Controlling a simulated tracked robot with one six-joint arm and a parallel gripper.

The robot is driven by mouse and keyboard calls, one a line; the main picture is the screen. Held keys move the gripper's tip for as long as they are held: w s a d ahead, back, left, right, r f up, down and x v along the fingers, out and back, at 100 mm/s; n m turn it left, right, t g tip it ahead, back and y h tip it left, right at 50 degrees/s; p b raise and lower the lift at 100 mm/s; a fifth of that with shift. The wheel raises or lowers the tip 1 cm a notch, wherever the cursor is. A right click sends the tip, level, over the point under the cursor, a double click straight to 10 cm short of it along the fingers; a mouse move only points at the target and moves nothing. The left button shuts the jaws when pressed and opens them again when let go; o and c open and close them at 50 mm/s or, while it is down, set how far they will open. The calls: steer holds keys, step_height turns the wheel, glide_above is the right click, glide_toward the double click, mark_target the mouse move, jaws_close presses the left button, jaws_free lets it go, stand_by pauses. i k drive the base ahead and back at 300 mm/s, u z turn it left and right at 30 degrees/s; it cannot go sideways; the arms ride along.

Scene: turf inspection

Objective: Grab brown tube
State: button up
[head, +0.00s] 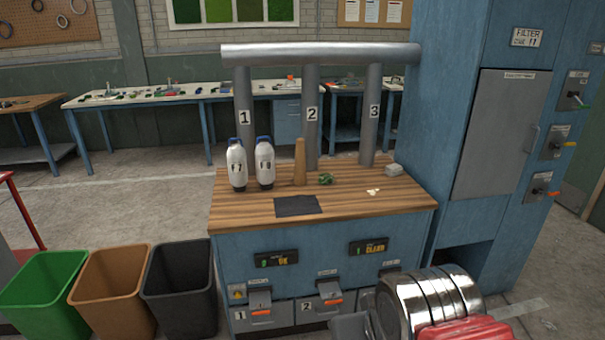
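The brown tube (300,163) stands upright on the wooden top of a blue workbench (345,198), in front of the grey pipe marked 2. It is tan-brown and narrows toward the top. A crumpled green piece (325,179) lies just to its right. A white bottle with a blue cap (265,165) stands just to its left, and a second such bottle (237,166) stands further left. I cannot make out my gripper's fingers in the head view.
A dark flat pad (297,206) lies near the bench's front edge. Pale bits (373,191) and a grey block (393,170) lie right. Green (45,295), brown (112,290) and black bins (180,290) stand left. A shiny ribbed metal cylinder (430,303) blocks the lower right.

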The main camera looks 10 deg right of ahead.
mark_target(300, 180)
steer(key=k, duration=0.55)
steer(key=u, duration=0.45)
steer(key=i, duration=0.8)
steer(key=u, duration=0.85)
steer(key=i, duration=1.75)
steer(key=z, duration=0.5)
steer(key=i, duration=0.55)
steer(key=z, duration=0.4)
